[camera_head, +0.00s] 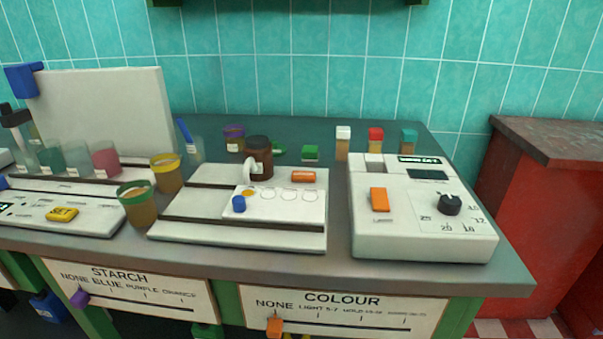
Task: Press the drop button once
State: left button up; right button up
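No button with a readable "drop" label shows. Several button-like parts are in view. A yellow block (61,214) sits on the white device at the left. An orange rectangular key (379,199) stands on the white instrument (420,235) at the right, beside a black dial (449,204). I cannot tell which is the drop button. Neither of my grippers is in view.
Amber-filled cups (137,204) with green and yellow rims stand left of the middle plate. Capped vials (375,140) stand behind the right instrument. A white panel (105,115) rises at the back left. The grey bench's front strip (280,262) is clear. A red cabinet (535,190) stands right.

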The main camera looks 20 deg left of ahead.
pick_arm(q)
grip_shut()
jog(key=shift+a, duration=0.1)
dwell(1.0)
